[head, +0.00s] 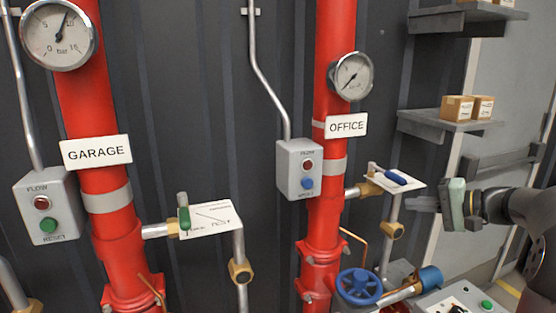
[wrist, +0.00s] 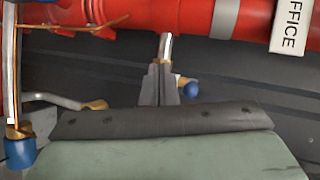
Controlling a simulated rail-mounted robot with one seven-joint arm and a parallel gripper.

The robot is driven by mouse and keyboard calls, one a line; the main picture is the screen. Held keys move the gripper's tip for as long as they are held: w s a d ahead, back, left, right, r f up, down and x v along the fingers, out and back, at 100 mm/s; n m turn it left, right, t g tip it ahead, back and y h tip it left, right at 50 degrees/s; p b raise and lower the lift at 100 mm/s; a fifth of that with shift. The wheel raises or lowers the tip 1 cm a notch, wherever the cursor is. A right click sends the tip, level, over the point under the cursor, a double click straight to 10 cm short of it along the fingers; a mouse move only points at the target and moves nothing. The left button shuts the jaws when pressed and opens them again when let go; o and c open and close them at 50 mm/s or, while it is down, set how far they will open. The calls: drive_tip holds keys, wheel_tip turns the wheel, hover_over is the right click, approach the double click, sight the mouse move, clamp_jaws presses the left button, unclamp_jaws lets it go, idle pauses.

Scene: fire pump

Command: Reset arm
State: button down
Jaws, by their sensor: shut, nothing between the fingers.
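My gripper (head: 416,203) is at the right in the head view, with its fingers pointing left. Its fingers are shut with nothing between them, and they also show in the wrist view (wrist: 167,84). It is to the right of the blue-handled lever valve (head: 394,177) on the OFFICE pipe and apart from it in the head view. In the wrist view the blue handle end (wrist: 191,88) shows just beside my fingers; the rest of that valve is largely hidden. My arm (head: 527,210) reaches in from the right edge.
Two red pipes stand against a dark wall, labelled GARAGE (head: 96,151) and OFFICE (head: 346,125), each with a gauge and a grey button box. A blue handwheel (head: 359,287) is low at centre right. A shelf (head: 450,123) with small boxes is above my gripper.

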drive_tip(key=s+a+f+n+g+h, duration=0.1)
drive_tip(key=s+a+f+g, duration=0.15)
drive_tip(key=a, duration=0.35)
drive_tip(key=s+a+f+g+h, duration=0.1)
drive_tip(key=s+a+f+g, duration=0.15)
drive_tip(key=a, duration=0.35)
drive_tip(key=s+a+f+n+g+h, duration=0.1)
drive_tip(key=s+a+f+n+h, duration=0.1)
drive_tip(key=s, duration=0.6)
drive_tip(key=s+a+f+n+g+h, duration=0.2)
drive_tip(key=s+a+f+h, duration=0.1)
drive_tip(key=s+f, duration=0.4)
drive_tip(key=s+a+f+n+g+h+p, duration=0.1)
drive_tip(key=s+a+f+n+h, duration=0.2)
drive_tip(key=s, duration=0.7)
drive_tip(key=shift+a+f, duration=0.65)
drive_tip(key=shift+a, duration=0.05)
